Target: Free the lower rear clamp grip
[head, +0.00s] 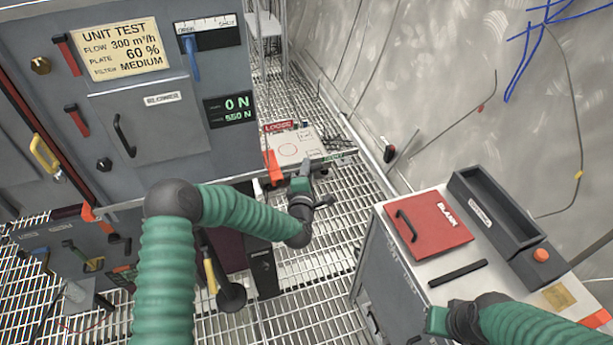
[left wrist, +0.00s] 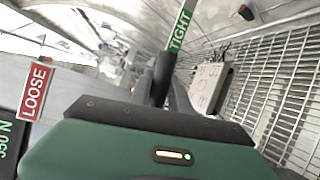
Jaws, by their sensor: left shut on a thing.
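My left gripper (head: 303,167) is at the rear lower edge of the grey test unit, between a red LOOSE label (head: 278,126) and a green TIGHT label (head: 333,158). It is shut on the clamp grip, which its jaws mostly hide. In the left wrist view, a dark upright part (left wrist: 164,78) stands beyond my gripper's green housing, close to the TIGHT label (left wrist: 181,31). The LOOSE label (left wrist: 34,91) is at the left there. My right gripper (head: 438,320) is low at the right, by the grey cabinet; its jaws cannot be made out.
The test unit (head: 175,110) has a blower door, a blue lever and a display reading 0 N and 550 N. A white plate (head: 295,149) lies behind my left gripper. The cabinet (head: 420,262) carries a red panel (head: 428,222) and a dark tray (head: 490,205). Grated floor lies between.

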